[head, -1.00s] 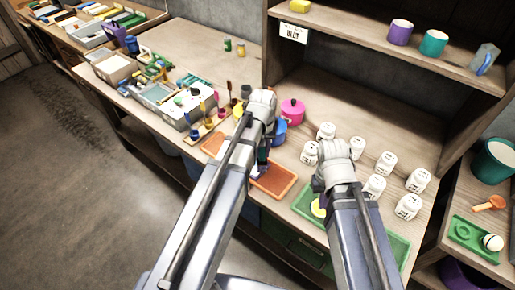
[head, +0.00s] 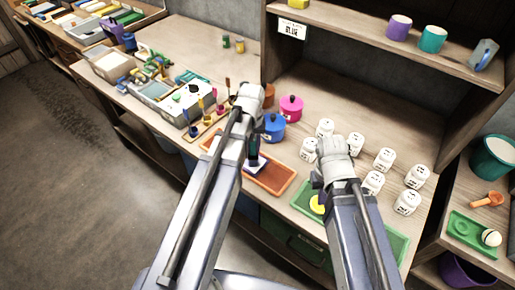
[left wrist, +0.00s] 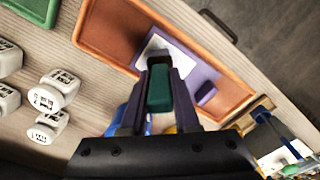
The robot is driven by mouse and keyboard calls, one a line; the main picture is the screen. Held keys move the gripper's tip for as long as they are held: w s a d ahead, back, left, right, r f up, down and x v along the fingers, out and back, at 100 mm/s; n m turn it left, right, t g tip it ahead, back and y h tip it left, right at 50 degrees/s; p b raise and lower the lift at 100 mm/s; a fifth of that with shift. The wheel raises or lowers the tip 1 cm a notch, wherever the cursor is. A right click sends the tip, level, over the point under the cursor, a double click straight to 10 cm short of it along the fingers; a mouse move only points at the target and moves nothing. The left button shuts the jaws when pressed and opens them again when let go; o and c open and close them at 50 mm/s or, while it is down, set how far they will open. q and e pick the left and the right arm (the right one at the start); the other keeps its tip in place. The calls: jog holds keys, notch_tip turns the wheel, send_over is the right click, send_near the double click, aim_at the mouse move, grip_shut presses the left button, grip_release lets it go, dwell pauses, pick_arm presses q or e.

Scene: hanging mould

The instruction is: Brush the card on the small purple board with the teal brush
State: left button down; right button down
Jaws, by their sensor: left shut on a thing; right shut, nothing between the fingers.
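My left gripper (left wrist: 160,92) is shut on the teal brush (left wrist: 160,88), seen between its fingers in the left wrist view. The brush also shows in the head view (head: 253,150), pointing down over the small purple board (left wrist: 203,72). A white card (left wrist: 154,46) lies on that board, partly hidden behind the brush and fingers. I cannot tell whether the brush touches the card. The board lies in an orange tray (left wrist: 110,30). My right gripper is over the green tray (head: 396,245), its fingertips hidden by its own wrist and arm.
Several white labelled jars (head: 384,159) stand right of the trays. A blue pot (head: 273,128) and a pink pot (head: 291,108) stand behind the orange tray. A wooden shelf (head: 400,50) rises at the back.

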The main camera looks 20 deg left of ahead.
pick_arm(q)
jog(key=shift+w+a, duration=0.15)
jog(key=shift+a, duration=0.15)
jog(key=shift+a, duration=0.1)
jog(key=shift+w+a, duration=0.3)
jog(key=shift+a, duration=0.45)
jog(key=shift+w+a, duration=0.25)
jog(key=shift+a, duration=0.5)
jog(key=a, duration=0.1)
jog(key=w+a, duration=0.1)
jog(key=a, duration=0.1)
jog(key=shift+w+a, duration=0.1)
jog(key=shift+a, duration=0.05)
jog(key=shift+r, duration=0.15)
notch_tip(320, 180, up, 6)
jog(key=p, duration=0.6)
